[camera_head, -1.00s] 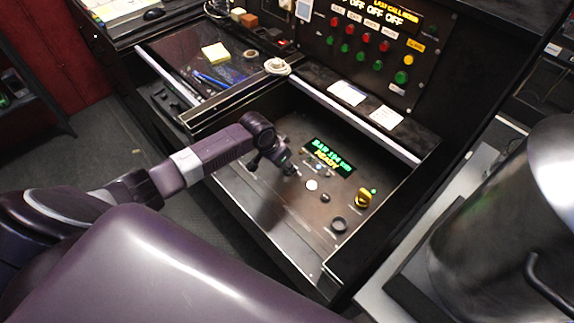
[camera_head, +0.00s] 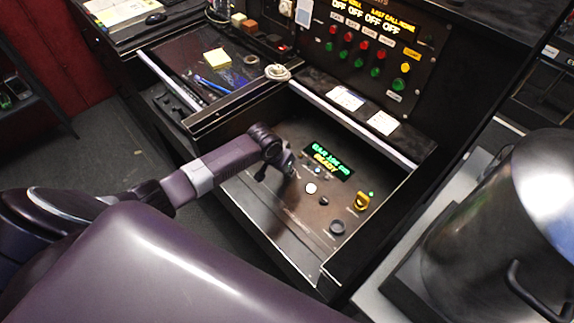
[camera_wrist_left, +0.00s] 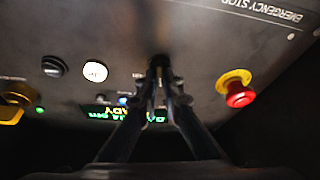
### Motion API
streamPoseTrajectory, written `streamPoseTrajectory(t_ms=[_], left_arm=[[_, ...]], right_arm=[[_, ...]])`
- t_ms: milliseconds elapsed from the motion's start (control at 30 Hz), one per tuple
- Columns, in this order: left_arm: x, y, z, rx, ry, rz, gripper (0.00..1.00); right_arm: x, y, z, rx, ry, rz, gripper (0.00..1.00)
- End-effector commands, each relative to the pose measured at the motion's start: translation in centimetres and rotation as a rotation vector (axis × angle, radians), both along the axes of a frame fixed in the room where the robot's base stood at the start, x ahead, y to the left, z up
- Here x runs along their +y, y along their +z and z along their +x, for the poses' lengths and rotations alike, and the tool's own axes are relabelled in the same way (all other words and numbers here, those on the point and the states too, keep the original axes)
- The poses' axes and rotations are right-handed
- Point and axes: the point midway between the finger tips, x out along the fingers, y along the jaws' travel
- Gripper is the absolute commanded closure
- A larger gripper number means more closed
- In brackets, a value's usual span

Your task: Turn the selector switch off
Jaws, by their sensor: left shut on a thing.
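The control panel (camera_head: 285,222) lies in the open console bay, with a lit green and yellow display (camera_head: 328,160). My left gripper (camera_head: 291,172) is down at the panel, left of the white button (camera_head: 310,188). In the left wrist view my left gripper (camera_wrist_left: 160,68) has its fingers together on a small dark knob (camera_wrist_left: 159,61), apparently the selector switch. The fingers hide most of it, so its setting cannot be read. The white button (camera_wrist_left: 95,71) and a black ridged knob (camera_wrist_left: 54,66) are to its left. My right gripper is not in view.
In the wrist view a red emergency stop (camera_wrist_left: 240,95) on a yellow base stands right of the fingers. Raised bay walls surround the panel.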

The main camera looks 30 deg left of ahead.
Motion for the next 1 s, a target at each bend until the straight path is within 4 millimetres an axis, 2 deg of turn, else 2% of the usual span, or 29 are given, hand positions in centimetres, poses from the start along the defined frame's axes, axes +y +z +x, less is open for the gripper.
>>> streamPoseTrajectory(t_ms=[33, 100, 400, 700, 1000], left_arm=[[-0.3, 0.5, -0.2, 0.004, 0.039, -0.003, 1.00], [-0.3, 0.5, -0.2, 0.004, 0.101, -0.003, 1.00], [-0.4, 0.2, -0.1, 0.005, 0.352, -0.004, 1.00], [-0.4, 0.0, -0.1, 0.003, 0.526, -0.002, 1.00], [-0.3, 0.0, 0.0, 0.003, 0.596, 0.000, 1.00]], right_arm=[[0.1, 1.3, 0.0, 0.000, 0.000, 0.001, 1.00], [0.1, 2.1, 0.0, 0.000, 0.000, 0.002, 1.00], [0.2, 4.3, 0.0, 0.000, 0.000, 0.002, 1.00], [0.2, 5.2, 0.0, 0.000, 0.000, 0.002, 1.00], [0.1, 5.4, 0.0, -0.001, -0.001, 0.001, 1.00]])
